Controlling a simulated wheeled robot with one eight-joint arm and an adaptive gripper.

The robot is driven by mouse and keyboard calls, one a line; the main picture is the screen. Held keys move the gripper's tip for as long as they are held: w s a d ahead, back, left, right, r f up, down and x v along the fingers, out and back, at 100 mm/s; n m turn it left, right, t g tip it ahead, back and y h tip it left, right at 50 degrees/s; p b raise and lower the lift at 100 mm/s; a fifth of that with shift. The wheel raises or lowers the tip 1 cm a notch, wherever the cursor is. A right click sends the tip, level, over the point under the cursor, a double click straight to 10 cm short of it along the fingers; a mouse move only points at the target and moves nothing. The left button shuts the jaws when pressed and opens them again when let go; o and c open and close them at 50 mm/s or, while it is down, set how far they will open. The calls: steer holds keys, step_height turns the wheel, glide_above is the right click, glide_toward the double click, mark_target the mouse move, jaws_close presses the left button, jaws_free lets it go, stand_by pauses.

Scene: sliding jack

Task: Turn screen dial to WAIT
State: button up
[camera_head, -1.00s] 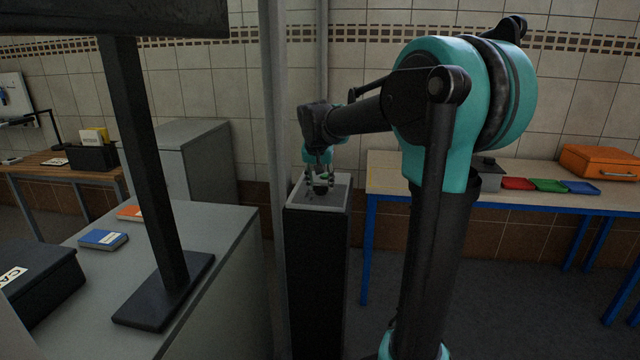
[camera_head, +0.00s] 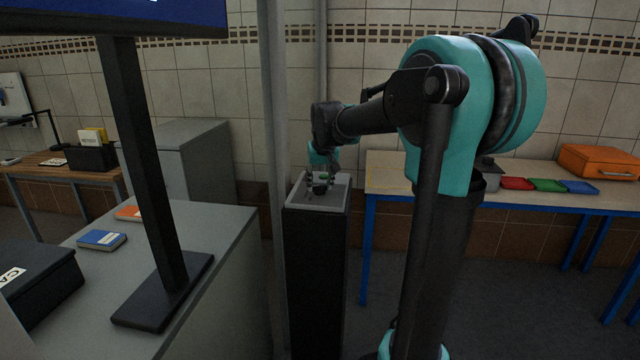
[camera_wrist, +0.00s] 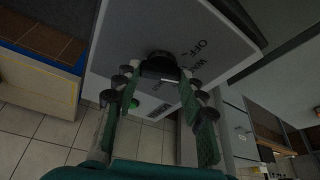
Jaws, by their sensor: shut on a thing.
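The screen dial (camera_wrist: 158,66) is a small dark knob on the sloped grey top plate (camera_wrist: 118,37) of a black pedestal (camera_head: 316,262). My gripper (camera_head: 319,186) is down at the plate in the head view. In the wrist view the fingers of my gripper (camera_wrist: 160,78) sit on both sides of the dial and are shut on it. The OFF label (camera_wrist: 203,46) reads on the plate, with a WAIT label (camera_wrist: 203,68) beside it, partly covered. Further lettering is hidden by the fingers. Which label the dial points at cannot be told.
The screen (camera_head: 120,14) on a black stand (camera_head: 150,170) shows blue at upper left. A grey pole (camera_head: 273,120) rises close beside the pedestal. A blue-legged table (camera_head: 400,180) stands to the right, a grey cabinet (camera_head: 235,240) to the left.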

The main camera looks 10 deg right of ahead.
steer(key=o, duration=1.2)
steer(key=shift+c, duration=0.2)
steer(key=v, duration=1.2)
